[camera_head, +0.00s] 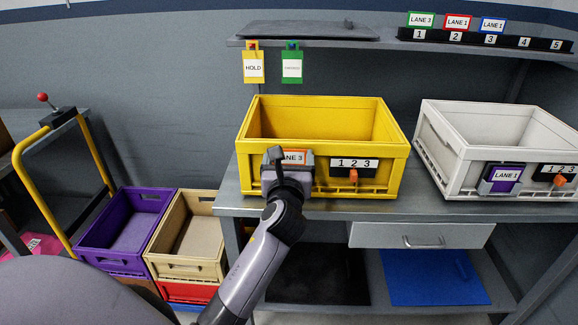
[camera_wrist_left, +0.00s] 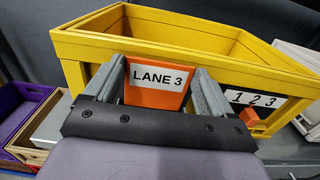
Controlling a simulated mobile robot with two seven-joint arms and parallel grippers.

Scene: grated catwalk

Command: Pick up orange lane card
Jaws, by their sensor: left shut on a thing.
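The orange lane card (camera_head: 293,157) reads LANE 3 and is at the front wall of the yellow crate (camera_head: 320,104). My left gripper (camera_head: 287,163) is in front of it and covers much of it in the head view. In the left wrist view the orange card (camera_wrist_left: 157,98) stands upright between the two fingers of my left gripper (camera_wrist_left: 155,90), which is shut on it. The yellow crate's wall (camera_wrist_left: 85,45) is right behind the card. Whether the card is still in a holder is hidden. My right gripper is not in view.
A 1 2 3 label with an orange slider (camera_head: 354,174) is right of the card. A white crate (camera_head: 440,150) with a purple LANE 1 card (camera_head: 505,183) stands to the right. A shelf (camera_head: 310,42) with hanging tags runs above. Purple (camera_head: 120,262) and tan crates (camera_head: 190,268) stand lower left.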

